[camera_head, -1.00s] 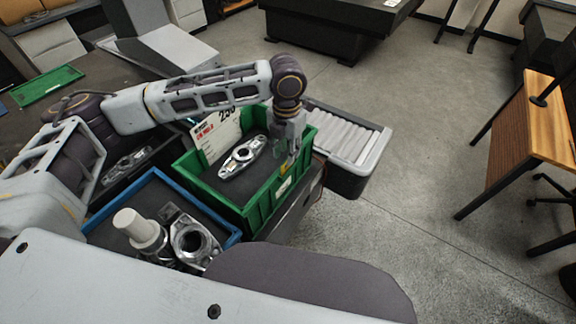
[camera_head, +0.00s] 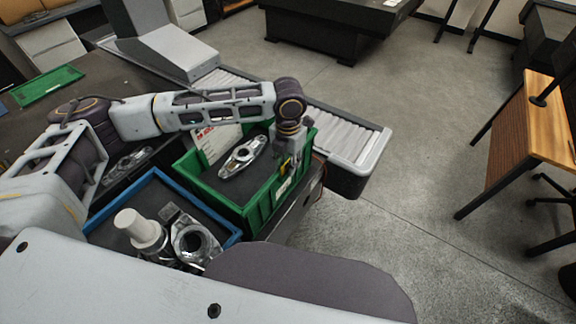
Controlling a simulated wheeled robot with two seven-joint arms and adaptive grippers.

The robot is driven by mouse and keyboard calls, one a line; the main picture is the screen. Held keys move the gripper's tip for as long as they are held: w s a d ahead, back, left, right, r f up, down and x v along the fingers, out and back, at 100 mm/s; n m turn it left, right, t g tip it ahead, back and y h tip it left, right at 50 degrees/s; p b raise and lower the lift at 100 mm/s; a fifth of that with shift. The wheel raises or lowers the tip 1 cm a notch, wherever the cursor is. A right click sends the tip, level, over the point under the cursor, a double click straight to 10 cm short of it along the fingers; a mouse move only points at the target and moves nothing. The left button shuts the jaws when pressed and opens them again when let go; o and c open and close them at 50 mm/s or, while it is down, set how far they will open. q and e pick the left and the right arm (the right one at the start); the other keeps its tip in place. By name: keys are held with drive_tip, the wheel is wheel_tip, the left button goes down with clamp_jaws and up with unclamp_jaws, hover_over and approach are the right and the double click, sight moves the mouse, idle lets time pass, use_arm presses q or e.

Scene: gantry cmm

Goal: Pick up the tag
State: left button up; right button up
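The green bin (camera_head: 262,213) holds a silver metal part (camera_head: 243,157) on a dark liner. A white printed card (camera_head: 216,138) stands at the bin's back left, partly hidden behind my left arm. My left gripper (camera_head: 291,168) points down at the bin's right wall. Its fingers are too small and partly hidden to tell open from shut. My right gripper is out of view.
A blue-rimmed tray (camera_head: 149,178) with a white-capped cylinder (camera_head: 140,228) and a ring-shaped metal part (camera_head: 193,243) stands in front left of the bin. A roller conveyor (camera_head: 346,138) lies behind. A wooden desk (camera_head: 533,120) stands far right; open floor lies between.

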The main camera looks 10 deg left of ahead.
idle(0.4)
use_arm(q)
drive_tip(key=shift+f, duration=0.1)
clamp_jaws()
drive_tip(key=shift+r, duration=0.2)
drive_tip(key=shift+r, duration=0.6)
wheel_tip(320, 180, up, 9)
drive_tip(key=shift+f, duration=0.2)
drive_tip(key=shift+r, duration=0.1)
idle(0.3)
drive_tip(key=shift+r+p, duration=2.15)
drive_tip(key=shift+p, duration=0.55)
